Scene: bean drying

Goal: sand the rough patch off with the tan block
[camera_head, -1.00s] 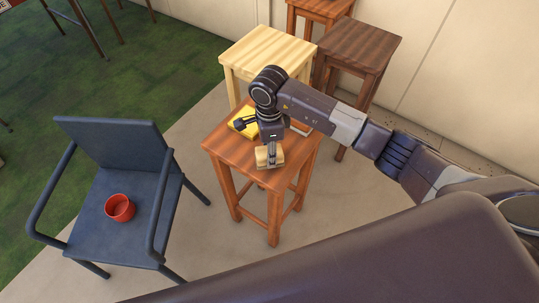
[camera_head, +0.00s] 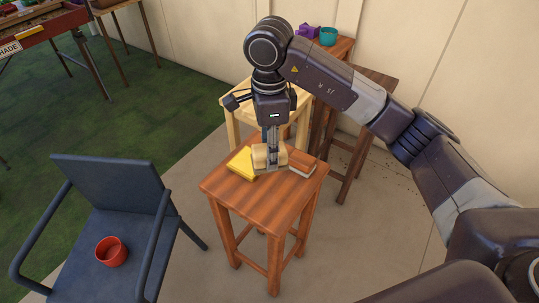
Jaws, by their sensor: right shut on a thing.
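The tan block (camera_head: 261,158) is held in my right gripper (camera_head: 271,160), which is shut on it above the reddish wooden stool (camera_head: 245,192). The block is toward the back of the stool top, between a yellow item and a brown block. I cannot tell whether it touches the wood. The rough patch cannot be made out on the visible stool top. My left gripper is not in view.
A yellow item (camera_head: 241,163) and a reddish-brown block (camera_head: 302,168) lie on the stool. A pale stool (camera_head: 236,101) and a dark stool (camera_head: 371,88) stand behind. A blue-grey chair (camera_head: 100,205) holding a red cup (camera_head: 111,251) stands at left.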

